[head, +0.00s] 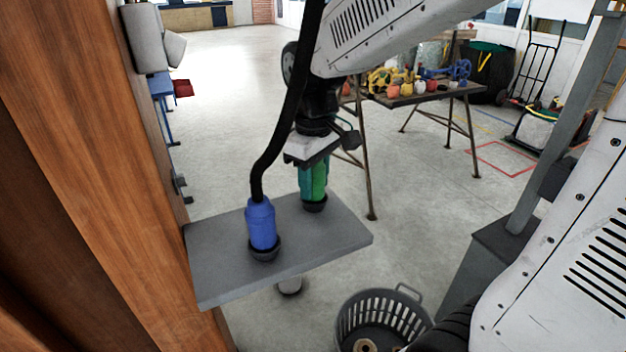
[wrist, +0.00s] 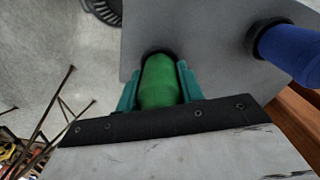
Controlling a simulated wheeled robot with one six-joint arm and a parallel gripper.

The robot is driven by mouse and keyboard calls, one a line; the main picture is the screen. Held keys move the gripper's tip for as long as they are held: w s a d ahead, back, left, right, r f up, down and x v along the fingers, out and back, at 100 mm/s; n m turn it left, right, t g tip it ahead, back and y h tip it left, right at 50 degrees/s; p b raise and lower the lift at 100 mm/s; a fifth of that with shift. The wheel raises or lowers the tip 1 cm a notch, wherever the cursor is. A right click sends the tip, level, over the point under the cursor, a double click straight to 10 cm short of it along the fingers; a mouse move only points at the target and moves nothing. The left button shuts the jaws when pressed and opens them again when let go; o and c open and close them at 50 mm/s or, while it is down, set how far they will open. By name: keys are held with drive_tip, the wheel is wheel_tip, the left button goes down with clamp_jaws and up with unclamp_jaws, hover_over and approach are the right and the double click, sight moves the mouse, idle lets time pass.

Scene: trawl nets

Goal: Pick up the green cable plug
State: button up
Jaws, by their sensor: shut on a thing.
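The green cable plug (head: 314,182) stands upright at the back of a small grey shelf (head: 215,262), its lower end in a dark round socket. My gripper (head: 312,188) comes down on it from above, with its teal fingers on both sides of the plug. In the wrist view the green plug (wrist: 160,82) lies between the two fingers of my gripper (wrist: 160,86), which are shut on it. The plug's top is hidden by my gripper. Whether the plug is seated in the socket or just above it, I cannot tell.
A blue plug (head: 261,224) with a thick black cable (head: 281,140) stands in another socket on the shelf, close to my gripper. A wooden panel (head: 100,170) borders the left. A grey basket (head: 383,318) stands on the floor below. A table (head: 420,98) with floats is behind.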

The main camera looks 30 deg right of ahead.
drive_tip(key=shift+r, duration=0.4)
drive_tip(key=r, duration=0.3)
drive_tip(key=shift+s, duration=0.25)
drive_tip(key=s+r, duration=0.1)
drive_tip(key=s, duration=1.4)
drive_tip(key=shift+s, duration=0.3)
drive_tip(key=shift+s, duration=0.1)
